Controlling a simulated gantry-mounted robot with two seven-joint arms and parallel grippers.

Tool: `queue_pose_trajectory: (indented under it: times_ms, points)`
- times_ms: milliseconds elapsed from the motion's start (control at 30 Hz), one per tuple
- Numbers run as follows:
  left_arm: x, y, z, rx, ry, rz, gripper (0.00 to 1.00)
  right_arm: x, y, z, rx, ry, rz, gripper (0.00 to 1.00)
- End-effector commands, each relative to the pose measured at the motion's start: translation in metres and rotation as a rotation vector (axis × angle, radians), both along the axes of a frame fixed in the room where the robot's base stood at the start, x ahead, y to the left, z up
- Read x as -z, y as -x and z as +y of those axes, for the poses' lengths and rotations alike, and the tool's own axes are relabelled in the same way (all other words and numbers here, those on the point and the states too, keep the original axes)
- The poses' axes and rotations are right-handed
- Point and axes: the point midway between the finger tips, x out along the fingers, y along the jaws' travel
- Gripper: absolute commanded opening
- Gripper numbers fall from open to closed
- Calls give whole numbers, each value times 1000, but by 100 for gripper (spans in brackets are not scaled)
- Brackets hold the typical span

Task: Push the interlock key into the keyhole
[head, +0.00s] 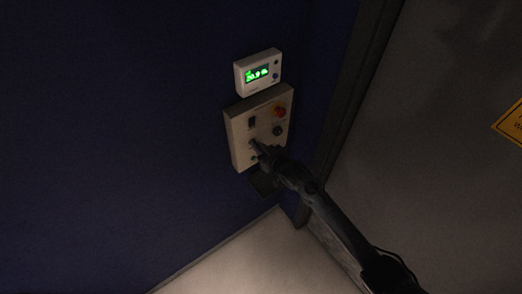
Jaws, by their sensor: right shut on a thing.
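A beige control panel (241,127) is fixed to the dark blue wall. It carries a red emergency button (280,112), a black switch (252,122) and a dark round knob (277,131). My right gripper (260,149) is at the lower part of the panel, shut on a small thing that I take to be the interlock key. The key and the keyhole are too small and too covered by the gripper to make out. I cannot tell whether the key is in the keyhole. My left gripper is not in view.
A white display box (258,72) with green digits sits just above the panel. A small dark box or holder (264,186) is below it. A grey door (440,130) with a yellow sign (511,122) is at the right, behind a dark frame. The wall left of the panel is clear.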

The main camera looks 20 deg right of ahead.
Motion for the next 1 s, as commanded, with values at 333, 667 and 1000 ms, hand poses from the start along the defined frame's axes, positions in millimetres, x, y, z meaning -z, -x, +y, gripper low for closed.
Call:
queue_pose_trajectory:
  times_ms: [333, 667, 1000]
  points:
    - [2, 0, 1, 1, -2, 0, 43, 0, -2, 1, 0, 0, 0, 39]
    - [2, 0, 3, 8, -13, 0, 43, 0, -1, 0, 0, 0, 1, 39]
    - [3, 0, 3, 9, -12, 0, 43, -9, 30, -9, -1, 1, 0, 39]
